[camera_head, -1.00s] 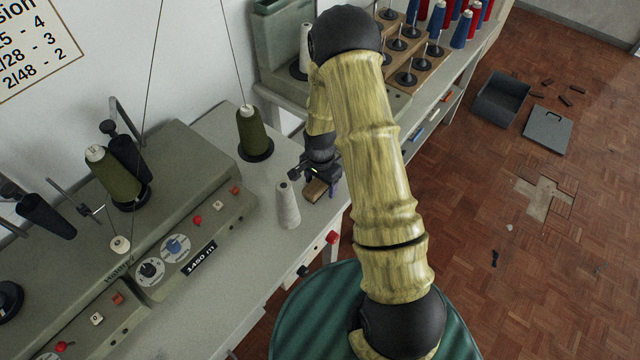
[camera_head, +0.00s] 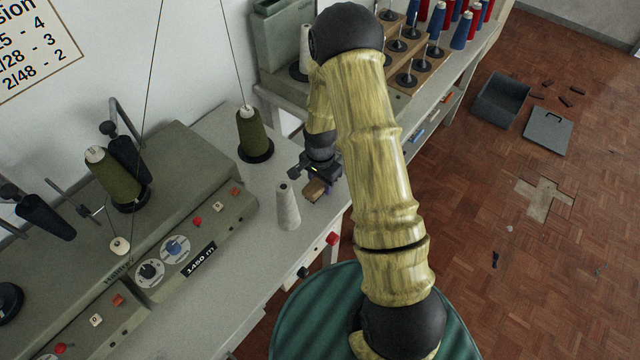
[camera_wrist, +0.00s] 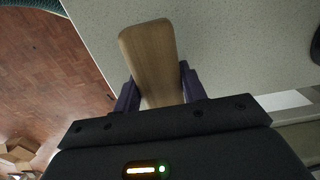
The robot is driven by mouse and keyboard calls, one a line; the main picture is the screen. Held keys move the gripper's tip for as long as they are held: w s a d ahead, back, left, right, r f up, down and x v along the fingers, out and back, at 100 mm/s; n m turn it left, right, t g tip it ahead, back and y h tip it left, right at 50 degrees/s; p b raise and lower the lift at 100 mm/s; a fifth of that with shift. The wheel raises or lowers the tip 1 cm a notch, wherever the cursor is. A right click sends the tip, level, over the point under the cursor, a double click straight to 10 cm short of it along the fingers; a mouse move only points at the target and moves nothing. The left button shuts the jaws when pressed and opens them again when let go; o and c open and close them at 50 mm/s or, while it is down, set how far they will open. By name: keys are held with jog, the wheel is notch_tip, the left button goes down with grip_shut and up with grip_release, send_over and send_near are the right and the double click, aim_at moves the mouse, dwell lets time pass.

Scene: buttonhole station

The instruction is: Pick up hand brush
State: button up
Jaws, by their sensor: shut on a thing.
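The hand brush (camera_head: 315,190) shows as a small tan wooden piece at my gripper, over the grey table near its front edge. In the wrist view its wooden back (camera_wrist: 150,52) points away from the gripper body. My gripper (camera_wrist: 158,88) has its dark purple fingers on both sides of the wood, shut on it. In the head view my gripper (camera_head: 322,178) is partly hidden by my own arm. The bristles are not visible, and I cannot tell whether the brush touches the table.
A white thread cone (camera_head: 287,206) stands just left of the brush. An olive spool (camera_head: 252,133) stands behind it. The grey machine (camera_head: 165,215) fills the left. A rack of red and blue spools (camera_head: 440,35) is at the back. Red and black knobs (camera_head: 332,238) sit on the table front.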

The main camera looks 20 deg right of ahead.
notch_tip(320, 180, up, 9)
jog(key=shift+r+b, duration=0.1)
jog(key=shift+b, duration=0.3)
jog(key=o, duration=0.5)
jog(key=shift+c, duration=1.4)
